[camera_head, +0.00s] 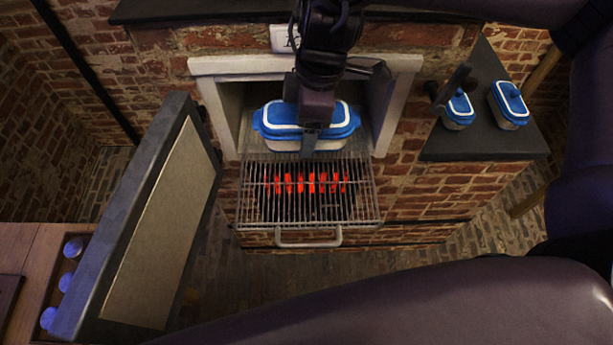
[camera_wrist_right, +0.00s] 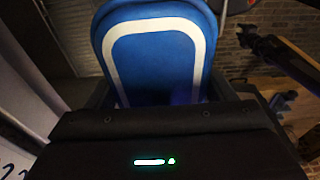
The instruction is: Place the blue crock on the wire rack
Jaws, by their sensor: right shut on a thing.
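The blue crock (camera_head: 305,118), a pale dish with a blue, white-banded lid, is at the mouth of the white-framed oven. My right gripper (camera_head: 309,140) comes down from above and is shut on it. The crock's lid (camera_wrist_right: 160,50) fills the upper middle of the right wrist view. The wire rack (camera_head: 258,205) juts out in front of the oven mouth, over glowing red bars. The crock's lower front edge overlaps the rack's back edge in the head view; I cannot tell whether it touches. My left gripper is not in view.
The oven door (camera_head: 160,225) stands open at the left. Two smaller blue-lidded crocks (camera_head: 457,110) (camera_head: 509,104) stand on a dark shelf (camera_head: 480,146) at the right. A handle (camera_head: 308,241) sticks out below the rack. The front of the rack is clear.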

